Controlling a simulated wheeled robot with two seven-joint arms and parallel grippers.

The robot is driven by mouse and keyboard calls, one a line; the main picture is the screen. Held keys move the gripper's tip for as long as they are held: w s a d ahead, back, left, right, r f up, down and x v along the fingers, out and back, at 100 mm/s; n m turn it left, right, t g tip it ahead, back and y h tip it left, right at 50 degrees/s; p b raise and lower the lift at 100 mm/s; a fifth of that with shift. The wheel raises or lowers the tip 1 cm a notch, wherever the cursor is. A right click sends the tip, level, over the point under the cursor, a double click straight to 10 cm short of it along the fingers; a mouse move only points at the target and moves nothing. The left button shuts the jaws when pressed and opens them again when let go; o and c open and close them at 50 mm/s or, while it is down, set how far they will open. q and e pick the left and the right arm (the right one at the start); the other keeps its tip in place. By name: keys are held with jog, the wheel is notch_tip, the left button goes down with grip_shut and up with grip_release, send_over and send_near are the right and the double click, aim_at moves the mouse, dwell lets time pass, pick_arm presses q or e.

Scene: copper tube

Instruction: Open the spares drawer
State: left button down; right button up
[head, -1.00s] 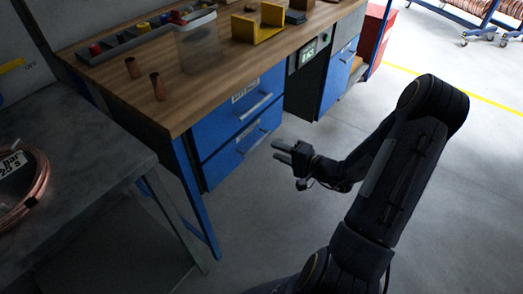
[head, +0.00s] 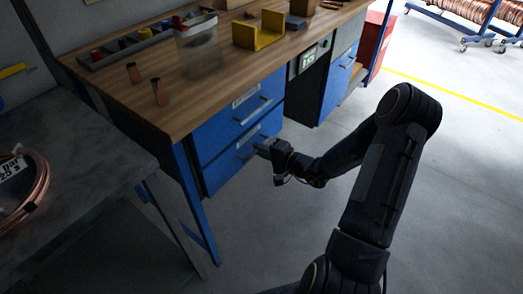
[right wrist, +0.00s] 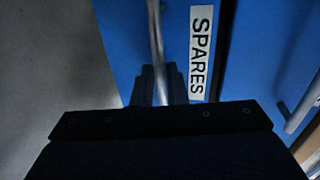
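The spares drawer is the lower blue drawer (head: 222,171) under the wooden bench. Its front looks flush with the bench unit. In the right wrist view, a white label reading SPARES (right wrist: 201,50) is on its blue front, and the metal bar handle (right wrist: 154,35) runs down between my fingers. My right gripper (head: 260,148) is at this handle, and it also shows in the right wrist view (right wrist: 160,88) with one finger on each side of the bar. Whether the fingers press on it is too dark to tell. My left gripper is not in view.
The upper blue drawer (head: 238,110) with its own handle is just above. The wooden benchtop (head: 200,100) holds copper pieces, a clear bin and a yellow block (head: 258,32). A grey table (head: 80,165) with a copper coil stands at left. The floor in front is clear.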

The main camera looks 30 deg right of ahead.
grip_shut()
jog(key=f+b+v, duration=0.3)
jog(key=b+v, duration=0.1)
jog(key=v, duration=1.1)
jog(key=s+f+b+v, duration=0.1)
jog(key=f+b+v, duration=0.1)
jog(key=v, duration=1.3)
jog(key=shift+d+f+b, duration=0.25)
jog(key=shift+f+b, duration=0.15)
jog(key=shift+b, duration=0.5)
jog(key=shift+s, duration=0.1)
jog(key=shift+o, duration=2.4)
grip_release()
